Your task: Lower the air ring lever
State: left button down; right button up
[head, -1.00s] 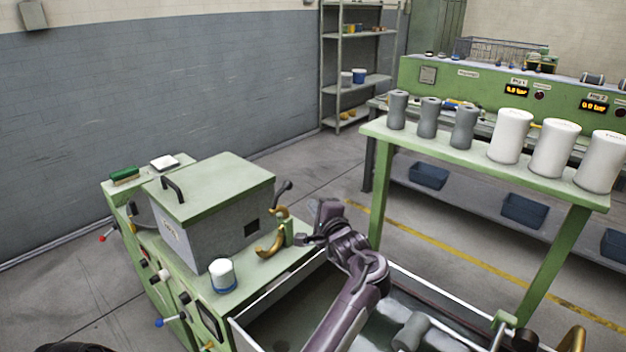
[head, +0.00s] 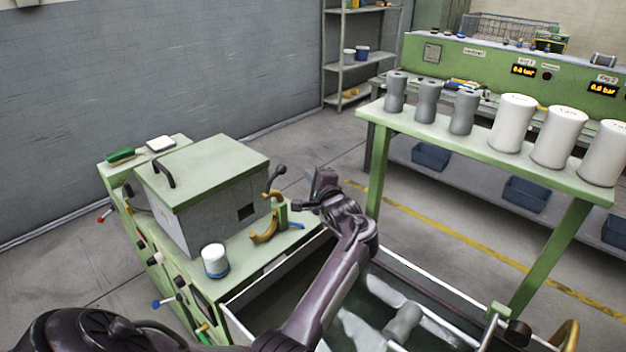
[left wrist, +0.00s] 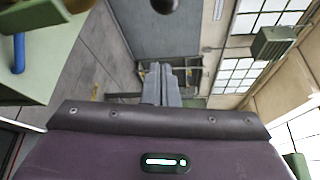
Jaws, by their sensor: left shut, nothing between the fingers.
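A lever with a black knob (head: 278,170) rises at the right rear of the green machine, beside the lidded box (head: 205,190). It looks like the air ring lever and stands raised. Brass curved ring pieces (head: 264,231) sit below it on the machine top. My left gripper (head: 299,206) is to the right of the lever, apart from it, pointing left. In the left wrist view its grey fingers (left wrist: 161,86) are together and empty. A dark round knob (left wrist: 164,5) shows at that view's top edge, clear of the fingers. My right gripper is not seen.
A white and blue cup (head: 215,261) stands on the machine top. A dark-watered trough (head: 375,300) lies under my left arm. A green table (head: 425,122) with grey and white rolls stands at right. Small coloured levers line the machine front.

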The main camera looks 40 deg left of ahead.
pick_arm(q)
jog(key=a+p, duration=0.2)
jog(key=s+a+p, duration=0.1)
jog(key=a, duration=0.2)
jog(key=shift+s+a+r+p, duration=0.15)
jog(key=shift+s+r+p, duration=0.05)
jog(key=shift+p, duration=0.2)
jog(key=shift+w, duration=0.1)
